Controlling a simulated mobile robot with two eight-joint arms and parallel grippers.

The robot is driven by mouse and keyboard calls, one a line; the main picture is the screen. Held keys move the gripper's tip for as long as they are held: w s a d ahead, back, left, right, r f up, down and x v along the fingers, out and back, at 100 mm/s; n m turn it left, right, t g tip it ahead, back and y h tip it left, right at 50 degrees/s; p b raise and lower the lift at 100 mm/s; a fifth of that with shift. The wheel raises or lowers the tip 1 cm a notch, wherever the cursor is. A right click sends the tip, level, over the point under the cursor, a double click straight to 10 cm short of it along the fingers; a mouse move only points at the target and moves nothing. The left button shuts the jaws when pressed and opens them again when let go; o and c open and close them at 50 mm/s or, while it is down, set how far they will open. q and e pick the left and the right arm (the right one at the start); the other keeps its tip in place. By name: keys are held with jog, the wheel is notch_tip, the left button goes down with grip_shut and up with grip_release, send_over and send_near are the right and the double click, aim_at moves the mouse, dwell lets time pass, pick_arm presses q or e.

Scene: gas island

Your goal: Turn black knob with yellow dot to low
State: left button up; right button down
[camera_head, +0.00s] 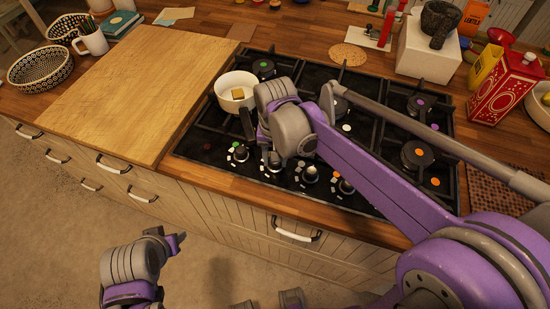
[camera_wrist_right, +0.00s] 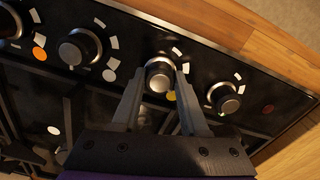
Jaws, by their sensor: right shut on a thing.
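The black knob with the yellow dot (camera_wrist_right: 160,72) is in the middle of the right wrist view, with a silver face. The yellow dot (camera_wrist_right: 171,96) shows beside it on the black panel. My right gripper (camera_wrist_right: 160,82) has a finger on each side of this knob and is shut on it. In the head view the right gripper (camera_head: 270,152) is over the front edge of the cooktop and partly hides this knob. My left gripper (camera_head: 178,243) is low at the left, in front of the drawers; its fingers are not clear.
The green-dot knob (camera_wrist_right: 222,97) and the white-dot knob (camera_wrist_right: 78,48) flank the held knob. The orange-dot knob (camera_head: 343,186) is farther right. A white pot (camera_head: 226,81) stands on the left burner. A wooden board (camera_head: 125,85) covers the counter left of the cooktop.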

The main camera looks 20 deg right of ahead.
jog(key=n, duration=0.4)
jog(key=shift+n, duration=0.4)
jog(key=n, duration=0.4)
jog(key=shift+b, duration=0.4)
jog(key=n, duration=0.5)
jog(key=shift+n, duration=2.3)
jog(key=shift+c, duration=2.1)
grip_release()
